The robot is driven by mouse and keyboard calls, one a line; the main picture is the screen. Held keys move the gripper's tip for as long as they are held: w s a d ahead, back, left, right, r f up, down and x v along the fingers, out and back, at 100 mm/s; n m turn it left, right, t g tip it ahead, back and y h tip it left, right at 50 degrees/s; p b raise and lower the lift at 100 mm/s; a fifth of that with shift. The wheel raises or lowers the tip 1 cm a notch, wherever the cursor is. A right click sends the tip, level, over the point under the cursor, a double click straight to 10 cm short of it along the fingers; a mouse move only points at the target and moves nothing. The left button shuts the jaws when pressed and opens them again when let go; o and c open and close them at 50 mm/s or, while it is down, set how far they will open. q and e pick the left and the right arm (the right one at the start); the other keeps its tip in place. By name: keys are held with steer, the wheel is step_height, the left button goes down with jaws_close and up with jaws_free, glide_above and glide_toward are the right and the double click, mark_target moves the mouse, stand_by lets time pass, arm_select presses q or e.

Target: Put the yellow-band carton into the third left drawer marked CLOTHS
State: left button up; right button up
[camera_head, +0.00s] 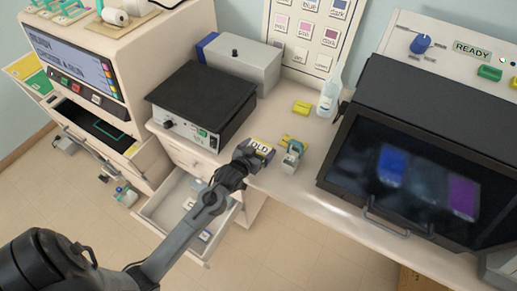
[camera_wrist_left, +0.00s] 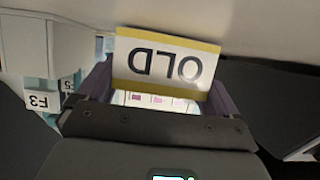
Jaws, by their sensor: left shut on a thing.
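My left gripper (camera_head: 250,153) is shut on the yellow-band carton (camera_head: 262,147) at the front edge of the counter. In the left wrist view the carton (camera_wrist_left: 165,66) has a white face with yellow bands and the word OLD, upside down there. It sits between the two fingers. An open drawer (camera_head: 163,228) juts out below the counter, under my left arm, which hides part of it. Some small items lie inside it. I cannot read a CLOTHS mark on it. My right gripper is not in view.
A teal and grey holder (camera_head: 292,156) stands close right of the carton, and a yellow block (camera_head: 302,107) lies behind. A black-topped device (camera_head: 203,102) is to the left. A bottle (camera_head: 329,92) and a dark-windowed cabinet (camera_head: 410,180) are to the right.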

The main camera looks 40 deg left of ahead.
arm_select(q)
steer(key=shift+f, duration=0.15)
steer(key=o, duration=0.7)
steer(key=shift+s+r, duration=0.15)
steer(key=shift+r, duration=0.05)
steer(key=p+v, duration=0.1)
steer(key=v, duration=1)
steer(key=s+d+f+m+g+h, duration=0.1)
steer(key=s+d+g, duration=0.2)
steer(key=s, duration=0.2)
steer(key=s+d+f+m+g+h, duration=0.1)
steer(key=s+d+g, duration=0.2)
steer(key=s, duration=0.3)
steer(key=s+d+f+m+g, duration=0.1)
steer(key=s+d+m+g, duration=0.1)
steer(key=s+d+g, duration=0.1)
steer(key=shift+s+d+f+g+h, duration=0.1)
steer(key=shift+s+d+g+h, duration=0.1)
steer(key=shift+s, duration=0.45)
steer(key=shift+s+d+f+g+h, duration=0.1)
steer(key=shift+s+d+g+h, duration=0.15)
steer(key=shift+s, duration=0.4)
